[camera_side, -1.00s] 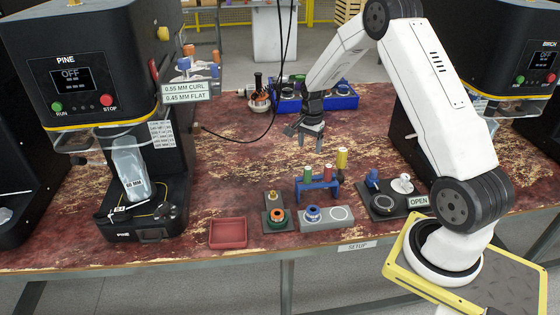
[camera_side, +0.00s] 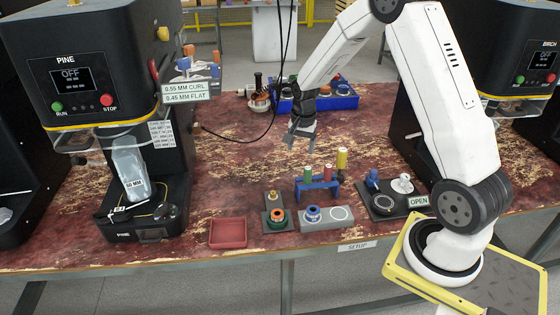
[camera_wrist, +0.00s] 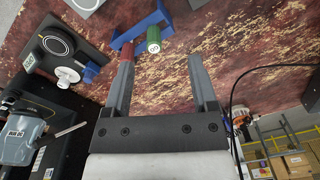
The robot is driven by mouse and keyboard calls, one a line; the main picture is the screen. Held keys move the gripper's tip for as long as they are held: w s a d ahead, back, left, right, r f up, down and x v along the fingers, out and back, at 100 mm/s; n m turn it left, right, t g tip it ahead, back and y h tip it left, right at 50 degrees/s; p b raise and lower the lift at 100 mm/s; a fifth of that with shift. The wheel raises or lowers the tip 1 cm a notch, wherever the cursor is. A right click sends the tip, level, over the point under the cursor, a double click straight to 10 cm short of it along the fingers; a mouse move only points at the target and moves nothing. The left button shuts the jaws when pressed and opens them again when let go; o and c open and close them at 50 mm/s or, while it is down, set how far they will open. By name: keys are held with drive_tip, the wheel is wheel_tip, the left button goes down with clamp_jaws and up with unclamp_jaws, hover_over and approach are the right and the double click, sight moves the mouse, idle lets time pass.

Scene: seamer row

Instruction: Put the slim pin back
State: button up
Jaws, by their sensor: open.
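I cannot tell which pin is the slim one. A blue rack (camera_side: 317,187) holds a green pin (camera_side: 307,174) and a red pin (camera_side: 328,173). A taller yellow pin (camera_side: 341,159) is just behind the rack's right end. My gripper (camera_side: 300,143) is open and empty, above the table and behind the rack, touching nothing. In the wrist view, the green pin (camera_wrist: 154,40) shows beyond and between my fingers (camera_wrist: 160,80). The red pin (camera_wrist: 127,51) is partly behind the left finger, and the yellow pin is not seen there.
A black plate (camera_side: 388,212) with a blue knob and white part stands right, by an OPEN sign (camera_side: 418,201). A grey block (camera_side: 341,226) with a blue ring and a red tray (camera_side: 228,245) lie in front. Blue bins (camera_side: 345,103) stand behind.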

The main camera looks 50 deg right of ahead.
drive_tip(key=s+a+r+n+t, duration=0.1)
drive_tip(key=s+a+r+n, duration=0.1)
drive_tip(key=s+a+n, duration=0.5)
drive_tip(key=s+a+r+n+t, duration=0.1)
drive_tip(key=s+a+r+n, duration=0.2)
drive_tip(key=s+a+n, duration=0.3)
drive_tip(key=a+n, duration=0.1)
drive_tip(key=a, duration=0.4)
drive_tip(key=shift+s+a+r, duration=0.15)
drive_tip(key=shift+s+r, duration=0.05)
drive_tip(key=shift+s, duration=0.2)
